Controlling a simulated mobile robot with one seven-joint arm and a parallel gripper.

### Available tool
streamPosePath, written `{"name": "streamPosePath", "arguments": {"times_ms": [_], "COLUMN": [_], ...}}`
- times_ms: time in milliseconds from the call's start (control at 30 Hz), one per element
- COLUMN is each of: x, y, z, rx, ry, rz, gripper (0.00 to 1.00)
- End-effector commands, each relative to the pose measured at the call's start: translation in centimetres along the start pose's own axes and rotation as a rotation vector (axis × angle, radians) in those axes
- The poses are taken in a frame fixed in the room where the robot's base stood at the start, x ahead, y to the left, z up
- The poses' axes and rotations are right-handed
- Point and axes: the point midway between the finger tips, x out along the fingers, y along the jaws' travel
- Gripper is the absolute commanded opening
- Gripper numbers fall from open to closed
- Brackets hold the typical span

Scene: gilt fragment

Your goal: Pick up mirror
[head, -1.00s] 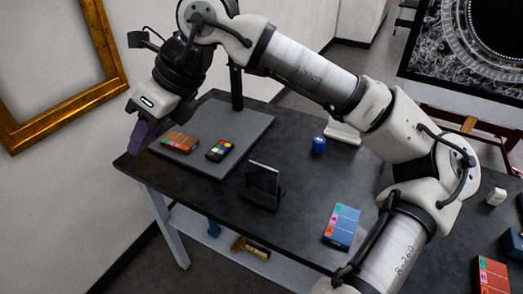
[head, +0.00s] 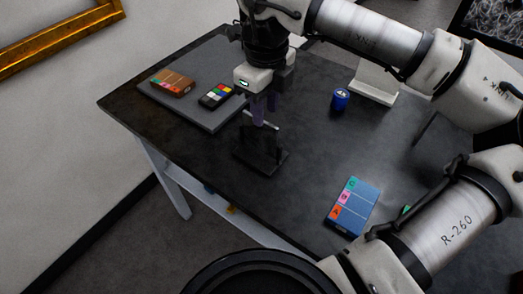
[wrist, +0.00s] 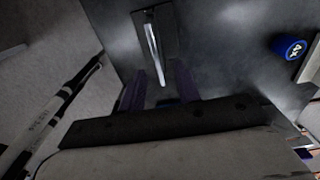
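The mirror (head: 262,142) appears to be the small dark rectangular panel standing in a dark base on the black table, in the middle of the head view. In the wrist view it shows from above as a narrow bright-edged strip (wrist: 153,38) on its dark base, beyond the fingertips. My gripper (head: 264,108) points down just above and behind the panel in the head view. In the wrist view its two purple fingers (wrist: 160,88) are spread apart with nothing held between them. The gap between fingers and panel is hard to judge in the head view.
A blue cylinder (head: 340,99) stands right of the gripper, and a blue labelled box (head: 352,206) lies nearer. Clear table surrounds the panel.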

Motion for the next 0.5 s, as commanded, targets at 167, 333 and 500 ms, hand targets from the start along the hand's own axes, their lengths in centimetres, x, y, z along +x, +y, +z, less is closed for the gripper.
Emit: {"name": "streamPosePath", "arguments": {"times_ms": [167,333,500], "x": [2.6,3.7,5.8], "y": [0.0,0.1,0.4], "z": [0.0,0.1,0.4], "rx": [-0.001,-0.002,-0.003], "ry": [-0.001,0.000,0.000], "rz": [0.002,0.002,0.004], "gripper": [0.33,0.33,0.33]}}
